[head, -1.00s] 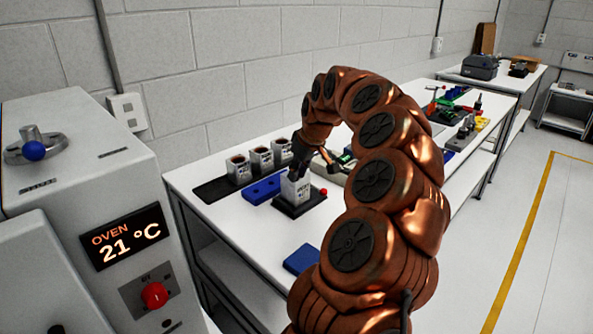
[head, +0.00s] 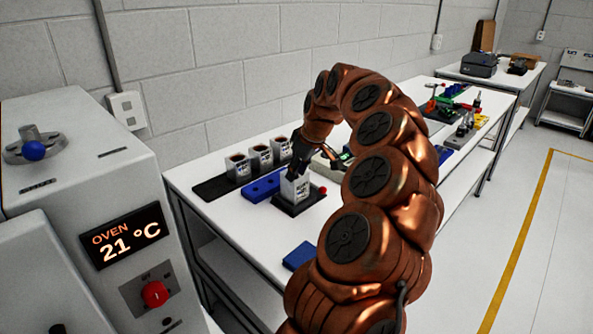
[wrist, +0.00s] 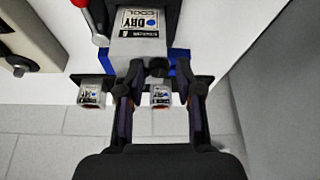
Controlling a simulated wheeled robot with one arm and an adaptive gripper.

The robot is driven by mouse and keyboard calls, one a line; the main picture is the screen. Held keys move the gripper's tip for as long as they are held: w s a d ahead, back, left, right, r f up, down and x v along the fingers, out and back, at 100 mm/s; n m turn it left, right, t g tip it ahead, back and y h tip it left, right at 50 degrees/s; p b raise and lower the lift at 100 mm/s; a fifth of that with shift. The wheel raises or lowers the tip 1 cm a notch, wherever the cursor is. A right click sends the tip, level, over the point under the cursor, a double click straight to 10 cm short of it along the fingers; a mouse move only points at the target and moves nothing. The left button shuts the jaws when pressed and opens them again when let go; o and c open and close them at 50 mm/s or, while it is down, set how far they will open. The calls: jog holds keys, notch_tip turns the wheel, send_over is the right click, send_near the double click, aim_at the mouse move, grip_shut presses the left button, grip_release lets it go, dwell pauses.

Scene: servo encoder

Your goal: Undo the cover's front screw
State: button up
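A grey servo unit (head: 295,188) stands upright in a dark fixture (head: 312,203) near the table's left end. The wrist view shows its grey body with a DRY COOL label (wrist: 138,22). A small black round knob (wrist: 157,67), which looks like a screw head, shows at the edge of this unit, between my fingertips. My gripper (wrist: 159,76) is open, with one finger on each side of the knob and visible gaps. In the head view my gripper (head: 300,162) is right at the top of the unit. Contact cannot be told.
Several similar grey units (head: 261,157) stand in a black tray (head: 213,187) behind. A blue block with holes (head: 262,187) lies beside the fixture. A red knob (head: 323,190) is at the fixture's right. A blue pad (head: 299,257) lies at the table's front edge. The oven (head: 90,180) stands left.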

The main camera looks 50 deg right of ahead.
jog(key=shift+o, duration=0.8)
jog(key=shift+r, duration=0.15)
jog(key=v, duration=1.1)
jog(key=shift+s+r, duration=0.25)
jog(key=shift+r, duration=0.1)
